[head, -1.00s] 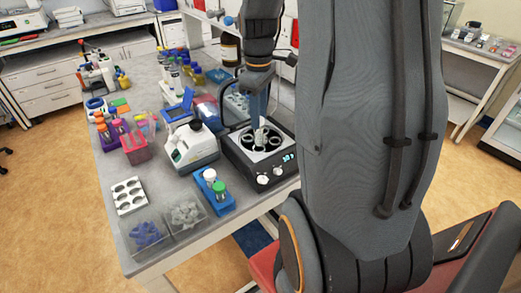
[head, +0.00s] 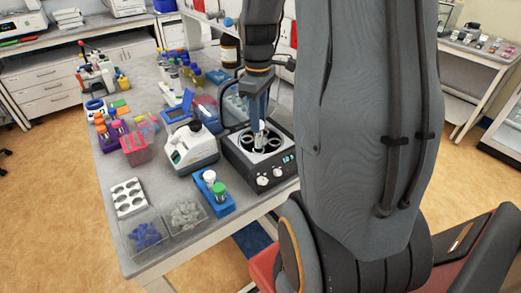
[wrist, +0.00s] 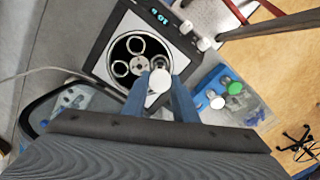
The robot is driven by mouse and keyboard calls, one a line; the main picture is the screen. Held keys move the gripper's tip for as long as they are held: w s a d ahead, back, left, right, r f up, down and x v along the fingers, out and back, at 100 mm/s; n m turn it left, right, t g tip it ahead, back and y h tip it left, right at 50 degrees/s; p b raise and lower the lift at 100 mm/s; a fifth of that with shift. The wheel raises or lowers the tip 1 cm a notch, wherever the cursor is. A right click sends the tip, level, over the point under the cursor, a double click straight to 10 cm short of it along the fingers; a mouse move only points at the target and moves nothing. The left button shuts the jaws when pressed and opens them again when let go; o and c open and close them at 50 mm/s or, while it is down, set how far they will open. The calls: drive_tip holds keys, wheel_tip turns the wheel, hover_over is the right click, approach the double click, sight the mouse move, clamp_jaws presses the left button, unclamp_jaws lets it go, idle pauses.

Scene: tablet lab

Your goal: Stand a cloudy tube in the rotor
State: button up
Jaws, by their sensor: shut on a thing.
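My gripper (head: 261,122) points down over the centrifuge, its blue fingers shut on a white-capped tube (wrist: 160,81). In the head view the tube (head: 260,139) shows pale below the fingertips, over the rotor. The rotor (wrist: 140,52) is a round dark well with several ring-like holes, in the black centrifuge (head: 240,158) with its lid open. In the wrist view the cap covers the near side of the rotor. I cannot tell whether the tube's lower end is inside a hole. The contents of the tube are hidden.
A blue rack (head: 222,208) holds a white-capped and a green-capped tube, in front of the centrifuge. A white instrument (head: 193,150) stands to its left. Clear bins (head: 146,234) and a white holed block (head: 126,196) lie at the front left. The raised lid is close behind my gripper.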

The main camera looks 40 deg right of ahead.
sight(258, 136)
drive_tip(key=shift+f, duration=0.3)
drive_tip(key=shift+f, duration=0.35)
drive_tip(key=shift+f+b, duration=0.85)
drive_tip(key=shift+f, duration=0.65)
idle(0.5)
drive_tip(key=shift+f, duration=0.35)
drive_tip(key=shift+f+b, duration=0.5)
drive_tip(key=shift+f, duration=0.3)
drive_tip(key=o, duration=0.9)
drive_tip(key=shift+o, duration=0.2)
drive_tip(key=shift+r, duration=0.1)
